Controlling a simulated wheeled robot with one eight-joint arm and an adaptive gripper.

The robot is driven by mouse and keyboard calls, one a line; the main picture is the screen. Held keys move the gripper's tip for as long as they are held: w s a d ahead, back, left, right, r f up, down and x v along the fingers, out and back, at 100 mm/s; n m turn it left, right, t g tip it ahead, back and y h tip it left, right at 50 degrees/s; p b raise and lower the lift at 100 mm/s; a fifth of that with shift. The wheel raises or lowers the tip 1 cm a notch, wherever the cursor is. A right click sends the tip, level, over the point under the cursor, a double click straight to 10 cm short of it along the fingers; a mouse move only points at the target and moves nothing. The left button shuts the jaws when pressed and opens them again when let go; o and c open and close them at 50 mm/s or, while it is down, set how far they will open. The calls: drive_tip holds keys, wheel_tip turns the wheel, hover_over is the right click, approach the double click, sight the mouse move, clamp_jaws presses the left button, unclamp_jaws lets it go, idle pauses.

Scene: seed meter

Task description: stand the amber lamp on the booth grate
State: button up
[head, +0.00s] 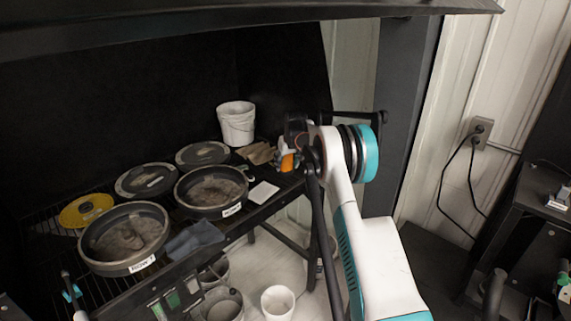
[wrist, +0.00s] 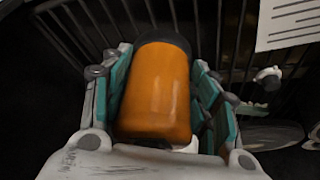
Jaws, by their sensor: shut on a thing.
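The amber lamp (wrist: 157,92) is an orange cylinder with a dark end, filling the middle of the wrist view. My gripper (wrist: 160,95) is shut on it, with teal-padded fingers on both sides. In the head view the lamp shows as a small orange patch (head: 288,162) at the right end of the booth, partly hidden by my arm. The booth grate (head: 62,262) is a dark barred shelf, and its bars also show behind the lamp in the wrist view (wrist: 205,30). I cannot tell whether the lamp touches the grate.
Round dark pans (head: 124,238) and lids (head: 146,180) crowd the grate, with a yellow disc (head: 86,210) at left. A white bucket (head: 236,123) stands at the back, near a brown cloth (head: 258,153). A white card (head: 264,192) and grey cloth (head: 194,240) lie near the front edge.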

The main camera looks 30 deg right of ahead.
drive_tip(key=shift+f, duration=0.1)
drive_tip(key=o, duration=1.3)
drive_tip(key=shift+s+r, duration=0.1)
drive_tip(key=shift+r, duration=0.15)
drive_tip(key=p+v, duration=0.1)
drive_tip(key=v, duration=1.1)
